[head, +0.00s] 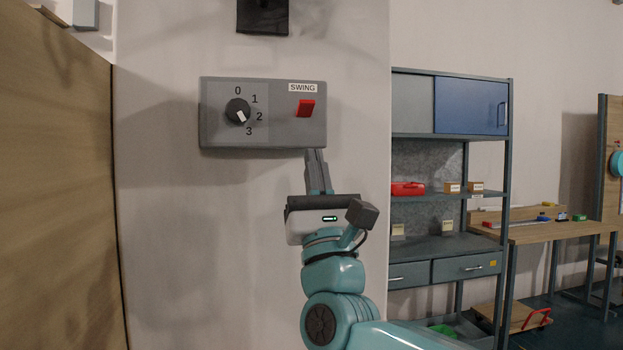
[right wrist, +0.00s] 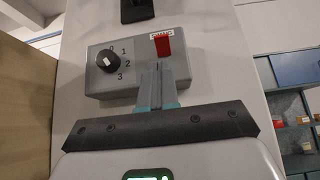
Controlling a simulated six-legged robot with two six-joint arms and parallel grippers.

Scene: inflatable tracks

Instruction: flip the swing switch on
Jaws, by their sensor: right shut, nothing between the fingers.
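The swing switch (head: 306,108) is a red rocker on the right side of a grey wall panel (head: 270,128), under a label reading SWING. In the right wrist view the red switch (right wrist: 163,45) sits just above my fingertips. My right gripper (head: 316,153) is shut and empty, pointing up at the panel's lower edge, below the switch. In the right wrist view its fingers (right wrist: 158,68) overlap the panel's lower right part. I cannot tell whether they touch the panel. My left gripper is not in view.
A black dial (head: 238,111) marked 0 to 3 is on the panel's left side. A dark box (head: 263,15) hangs on the wall above. A wooden board (head: 55,190) stands at the left. A shelf unit (head: 449,245) and workbench (head: 545,233) stand to the right.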

